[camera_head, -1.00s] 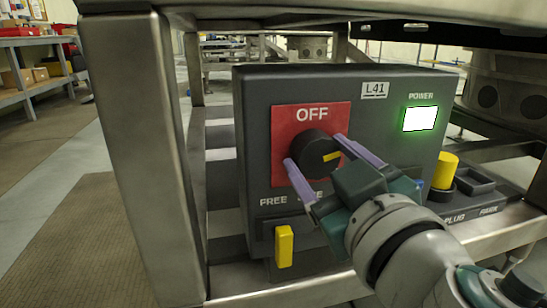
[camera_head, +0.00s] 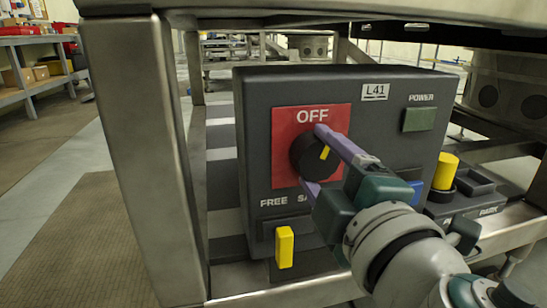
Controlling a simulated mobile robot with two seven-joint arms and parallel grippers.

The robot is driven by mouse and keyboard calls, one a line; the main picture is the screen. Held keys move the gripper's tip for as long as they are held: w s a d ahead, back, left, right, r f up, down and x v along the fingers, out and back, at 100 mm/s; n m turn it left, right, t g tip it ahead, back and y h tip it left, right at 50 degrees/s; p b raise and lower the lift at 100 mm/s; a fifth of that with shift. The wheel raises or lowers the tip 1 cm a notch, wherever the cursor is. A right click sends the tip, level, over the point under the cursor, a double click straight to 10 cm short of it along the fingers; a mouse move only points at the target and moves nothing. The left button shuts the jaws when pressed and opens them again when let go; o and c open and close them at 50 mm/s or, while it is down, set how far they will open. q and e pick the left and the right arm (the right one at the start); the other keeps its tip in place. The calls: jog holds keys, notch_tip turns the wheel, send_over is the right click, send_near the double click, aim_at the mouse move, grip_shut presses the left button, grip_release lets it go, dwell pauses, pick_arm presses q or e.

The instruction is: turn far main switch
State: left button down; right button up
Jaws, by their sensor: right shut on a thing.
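The main switch is a black round knob (camera_head: 307,157) with a yellow mark, on a red plate (camera_head: 284,144) labelled OFF. It sits on a dark grey box (camera_head: 384,133) labelled L41. The yellow mark on the knob points up and slightly right. My right gripper (camera_head: 313,160) is shut on the knob, one purple finger at its upper right, the other below it. The gripper hides part of the knob and the lettering below. The POWER lamp (camera_head: 419,118) is dark green and unlit. My left gripper is out of view.
A yellow lever (camera_head: 284,246) sits in a slot below the plate, by the FREE label. A yellow plug (camera_head: 445,171) stands at the right above the PLUG and PARK holders. A thick metal post (camera_head: 140,150) stands left of the box, and a metal top runs above.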

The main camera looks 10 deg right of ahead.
jog(key=shift+n, duration=2.2)
jog(key=o, duration=1.3)
jog(key=shift+o, duration=0.2)
jog(key=s, duration=1)
jog(key=shift+d, duration=0.2)
